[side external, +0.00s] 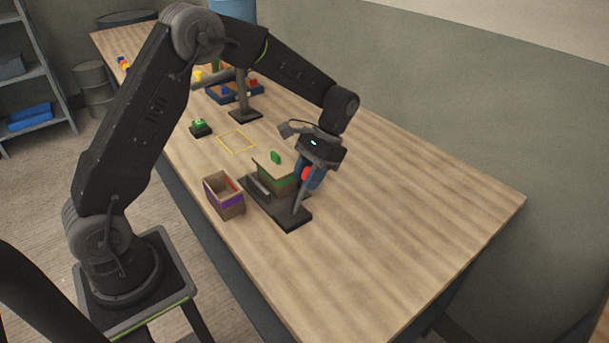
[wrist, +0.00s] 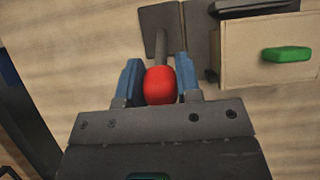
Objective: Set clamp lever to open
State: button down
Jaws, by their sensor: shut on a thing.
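The clamp lever is a dark shaft (side external: 297,202) with a red knob (side external: 306,174). It rises from a dark base plate (side external: 293,222), leaning slightly right in the side view. My gripper (side external: 309,177) is shut on the red knob from above. In the wrist view the red knob (wrist: 160,86) sits between the blue fingers of my gripper (wrist: 159,78). The shaft (wrist: 161,45) runs up from the knob to the grey plate (wrist: 150,20). My gripper partly covers the knob in the side view.
A wooden box with a green band (side external: 276,180) and a green handle (side external: 275,157) stands just left of the lever. An open box with a purple band (side external: 226,201) stands further left. A yellow outlined square (side external: 237,142) lies behind. The table's right side is clear.

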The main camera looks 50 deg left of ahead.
jog(key=shift+w, duration=0.2)
jog(key=c, duration=0.8)
grip_release()
jog(key=shift+s, duration=0.1)
jog(key=v, duration=1.4)
